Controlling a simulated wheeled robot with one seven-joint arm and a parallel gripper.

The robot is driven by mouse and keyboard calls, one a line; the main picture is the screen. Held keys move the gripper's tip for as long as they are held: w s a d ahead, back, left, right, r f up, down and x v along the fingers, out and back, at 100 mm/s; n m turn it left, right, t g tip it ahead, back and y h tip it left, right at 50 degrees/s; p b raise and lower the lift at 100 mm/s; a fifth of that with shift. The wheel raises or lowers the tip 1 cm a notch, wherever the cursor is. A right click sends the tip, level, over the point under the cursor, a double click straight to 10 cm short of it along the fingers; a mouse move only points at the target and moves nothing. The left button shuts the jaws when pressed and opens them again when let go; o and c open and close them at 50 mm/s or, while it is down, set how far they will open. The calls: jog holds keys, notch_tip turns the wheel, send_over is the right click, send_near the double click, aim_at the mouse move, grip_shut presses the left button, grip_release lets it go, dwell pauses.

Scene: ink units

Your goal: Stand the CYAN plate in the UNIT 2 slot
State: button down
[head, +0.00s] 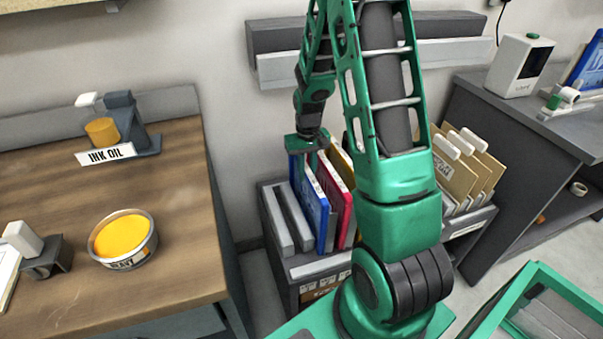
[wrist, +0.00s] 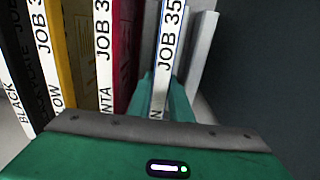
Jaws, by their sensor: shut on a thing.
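The cyan plate (head: 311,205), blue with a white labelled edge, stands upright in a slotted rack (head: 308,270). My gripper (head: 309,150) is over its top and shut on it. In the wrist view the cyan plate (wrist: 165,50) sits between my green fingers (wrist: 162,98), its label reading "JOB 35" with an "N" at the lower end. A red magenta plate (head: 335,190) stands just beside it, with a yellow plate (head: 346,165) partly hidden behind my arm. I cannot make out a UNIT 2 slot in either view.
Empty slots (head: 283,220) lie left of the cyan plate. A wooden table (head: 60,210) with an open yellow ink tin (head: 125,238) stands at left. Tan folders (head: 470,165) and a dark bench (head: 520,130) are at right. A green-rimmed tray (head: 530,275) is at lower right.

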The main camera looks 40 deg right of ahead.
jog(key=shift+f, duration=0.15)
jog(key=c, duration=1.5)
grip_release()
notch_tip(320, 180, up, 11)
jog(key=shift+f, duration=0.15)
jog(key=shift+r, duration=2.5)
